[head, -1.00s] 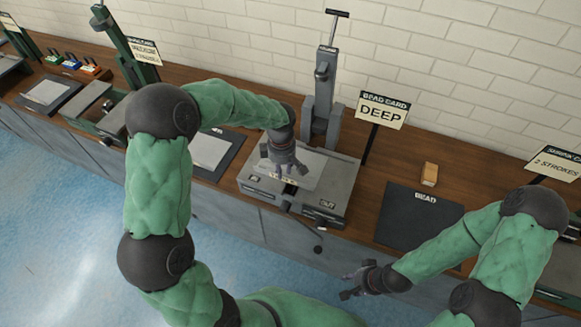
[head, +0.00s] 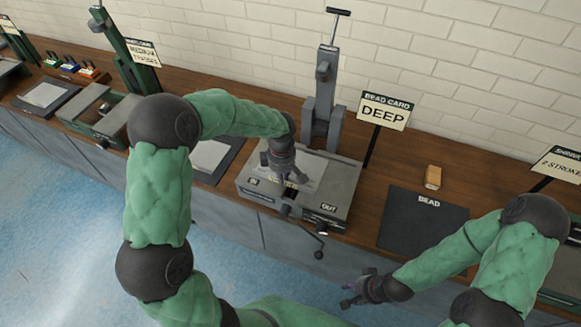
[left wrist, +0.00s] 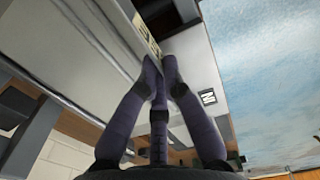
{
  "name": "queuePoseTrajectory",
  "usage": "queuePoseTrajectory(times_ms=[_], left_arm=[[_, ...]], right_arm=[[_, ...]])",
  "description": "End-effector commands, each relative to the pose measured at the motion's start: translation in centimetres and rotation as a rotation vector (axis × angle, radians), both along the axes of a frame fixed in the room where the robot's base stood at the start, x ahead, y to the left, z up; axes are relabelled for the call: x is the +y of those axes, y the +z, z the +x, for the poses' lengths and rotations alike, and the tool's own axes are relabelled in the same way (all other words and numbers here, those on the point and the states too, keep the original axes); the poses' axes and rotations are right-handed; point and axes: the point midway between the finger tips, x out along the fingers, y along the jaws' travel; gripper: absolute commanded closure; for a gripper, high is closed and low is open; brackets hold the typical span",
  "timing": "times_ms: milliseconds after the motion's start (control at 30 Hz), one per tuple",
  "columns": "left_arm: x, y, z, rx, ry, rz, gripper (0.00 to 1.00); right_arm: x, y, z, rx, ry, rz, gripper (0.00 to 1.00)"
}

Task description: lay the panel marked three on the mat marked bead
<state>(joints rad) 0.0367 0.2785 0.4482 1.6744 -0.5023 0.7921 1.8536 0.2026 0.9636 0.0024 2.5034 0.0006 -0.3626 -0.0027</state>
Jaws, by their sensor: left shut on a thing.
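A light grey panel (head: 312,168) lies on the grey bead machine (head: 343,192); no number on it is readable. My left gripper (head: 285,182) points down at the panel's near part. In the left wrist view its fingertips (left wrist: 161,82) are together at the edge of a pale sheet, which looks like this panel, and it is shut on it. The fingers hide the gripped spot. The dark mat marked BEAD (head: 425,218) lies flat and bare on the bench to the right of the machine. My right gripper (head: 352,290) is empty, in front of the bench, its fingers apart.
A small wooden block (head: 433,177) sits behind the mat. A crank handle (head: 319,254) hangs at the machine's front. Another dark mat with a pale sheet (head: 212,155) lies to the left, partly behind my left arm.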

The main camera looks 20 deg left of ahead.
Motion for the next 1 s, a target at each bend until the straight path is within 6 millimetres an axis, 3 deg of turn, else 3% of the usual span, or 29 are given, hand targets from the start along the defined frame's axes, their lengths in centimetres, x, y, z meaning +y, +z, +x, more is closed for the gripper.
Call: queuePoseTrajectory(times_ms=[1000], left_arm=[[0.0,2.5,0.0,-0.002,0.0,0.0,1.0]], right_arm=[[0.0,1.1,0.0,0.0,0.0,0.0,0.6]])
